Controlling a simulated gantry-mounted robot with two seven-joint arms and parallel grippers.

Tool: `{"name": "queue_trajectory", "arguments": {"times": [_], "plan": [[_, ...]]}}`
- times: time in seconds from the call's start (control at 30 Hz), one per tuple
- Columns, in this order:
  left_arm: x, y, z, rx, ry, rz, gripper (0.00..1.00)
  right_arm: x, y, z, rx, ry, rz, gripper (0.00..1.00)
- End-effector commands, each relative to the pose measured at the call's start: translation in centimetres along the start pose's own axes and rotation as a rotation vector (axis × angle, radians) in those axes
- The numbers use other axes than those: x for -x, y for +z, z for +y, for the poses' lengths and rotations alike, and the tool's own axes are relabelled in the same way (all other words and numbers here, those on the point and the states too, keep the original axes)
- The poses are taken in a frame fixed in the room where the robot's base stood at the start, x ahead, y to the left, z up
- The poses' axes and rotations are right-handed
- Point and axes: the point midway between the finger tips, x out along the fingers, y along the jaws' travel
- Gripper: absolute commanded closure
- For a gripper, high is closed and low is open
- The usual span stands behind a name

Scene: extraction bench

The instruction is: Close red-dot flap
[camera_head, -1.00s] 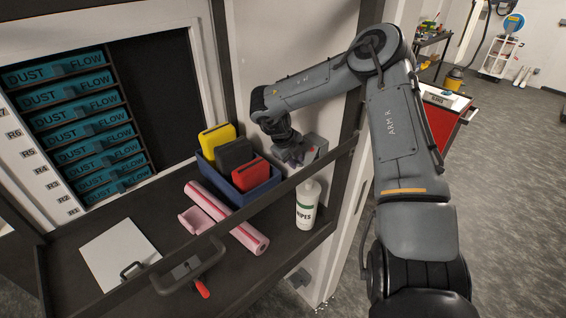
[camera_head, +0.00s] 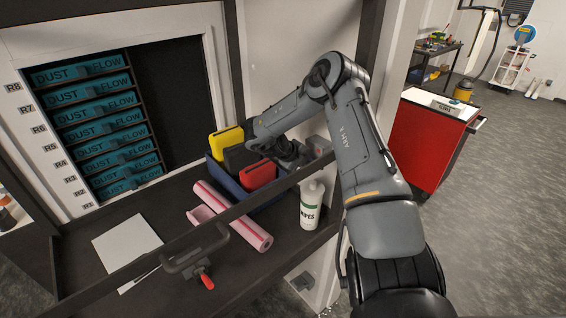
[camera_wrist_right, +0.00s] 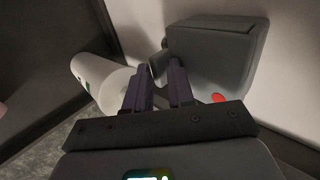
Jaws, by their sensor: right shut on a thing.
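The grey red-dot box with its flap (camera_wrist_right: 205,62) is on the pale wall in the right wrist view. Its red dot (camera_wrist_right: 218,97) shows near the lower edge. In the head view the grey box (camera_head: 319,146) shows only partly, behind my right arm at the shelf's right end. My right gripper (camera_wrist_right: 158,92) has its two purple fingers at the box's left side, by a small grey part (camera_wrist_right: 157,66). It is shut on part of the flap; the exact contact is hard to see. My left gripper is not in view.
A white wipes bottle (camera_head: 311,206) stands just left of the fingers in the wrist view. A blue bin (camera_head: 226,182) with yellow, dark and red items is close by. A pink roll (camera_head: 232,216) and white sheet (camera_head: 126,243) lie on the shelf. A dark rail crosses in front.

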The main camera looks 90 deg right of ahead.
Motion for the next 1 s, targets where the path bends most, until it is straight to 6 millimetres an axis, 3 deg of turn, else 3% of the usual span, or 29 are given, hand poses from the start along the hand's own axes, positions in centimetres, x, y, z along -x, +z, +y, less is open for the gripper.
{"name": "queue_trajectory", "arguments": {"times": [0.03,0.53,0.57,0.63,1.0], "plan": [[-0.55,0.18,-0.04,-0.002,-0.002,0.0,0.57,-1.56,-0.06,1.97,0.009,0.03,-0.008,1.0],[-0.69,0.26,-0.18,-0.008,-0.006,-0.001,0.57,-2.12,-0.24,1.41,0.004,0.003,-0.005,1.0],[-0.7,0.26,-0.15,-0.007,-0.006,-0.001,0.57,-2.13,-0.24,1.4,0.004,0.003,-0.005,0.72],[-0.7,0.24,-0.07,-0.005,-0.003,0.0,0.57,-2.15,-0.22,1.36,0.004,0.001,-0.006,0.62],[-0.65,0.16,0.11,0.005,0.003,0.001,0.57,-2.11,-0.1,1.19,0.003,-0.002,-0.008,0.62]]}}
